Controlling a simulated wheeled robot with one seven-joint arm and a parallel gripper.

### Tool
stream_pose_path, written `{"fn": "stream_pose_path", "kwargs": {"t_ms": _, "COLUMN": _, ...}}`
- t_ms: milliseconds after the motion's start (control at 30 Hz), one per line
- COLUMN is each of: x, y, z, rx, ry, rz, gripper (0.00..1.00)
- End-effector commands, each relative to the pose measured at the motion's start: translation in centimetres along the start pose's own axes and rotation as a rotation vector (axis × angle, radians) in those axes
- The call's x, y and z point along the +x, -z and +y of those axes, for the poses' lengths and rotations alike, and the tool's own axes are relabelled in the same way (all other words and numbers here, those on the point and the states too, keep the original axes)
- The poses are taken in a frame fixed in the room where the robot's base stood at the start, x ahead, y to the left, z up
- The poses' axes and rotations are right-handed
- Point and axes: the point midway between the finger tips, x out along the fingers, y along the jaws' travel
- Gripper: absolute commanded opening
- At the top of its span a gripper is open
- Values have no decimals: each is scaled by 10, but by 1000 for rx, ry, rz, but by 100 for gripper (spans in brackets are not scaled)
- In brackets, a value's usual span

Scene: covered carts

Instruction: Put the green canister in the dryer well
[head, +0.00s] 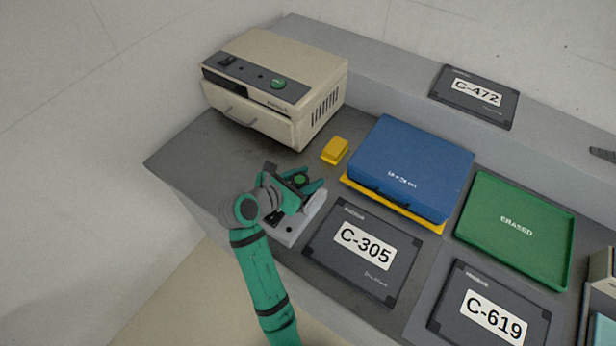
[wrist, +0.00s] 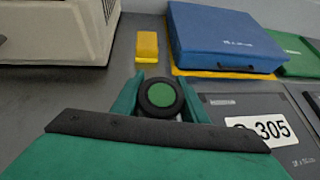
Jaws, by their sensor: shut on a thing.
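The green canister (head: 300,180) has a green top and a dark rim. My gripper (head: 296,183) is shut on it, and in the wrist view the canister (wrist: 160,98) sits between the two teal fingers of my gripper (wrist: 160,90). Its top faces up and its lower part is hidden. A light grey block (head: 312,215) with dark openings lies below and partly behind my gripper. It may hold the dryer well, but my gripper covers much of it. I cannot tell whether the canister touches the block.
A beige machine (head: 285,60) stands at the back left. A yellow block (head: 335,150), a blue case (head: 410,165) on a yellow base, a green tray (head: 515,230) and dark cases labelled C-305 (head: 365,250), C-619 (head: 490,310) and C-472 (head: 475,95) lie around. The cart top is clear left of my gripper.

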Motion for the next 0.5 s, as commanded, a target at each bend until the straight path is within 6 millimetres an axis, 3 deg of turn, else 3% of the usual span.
{"fn": "stream_pose_path", "kwargs": {"t_ms": 433, "x": 5, "y": 7, "z": 0, "rx": 2, "ry": 1, "rz": -1, "gripper": 14}}
{"fn": "stream_pose_path", "kwargs": {"t_ms": 467, "x": 5, "y": 8, "z": 0, "rx": 2, "ry": 1, "rz": -1, "gripper": 44}}
{"fn": "stream_pose_path", "kwargs": {"t_ms": 500, "x": 5, "y": 7, "z": 0, "rx": 2, "ry": 1, "rz": -1, "gripper": 54}}
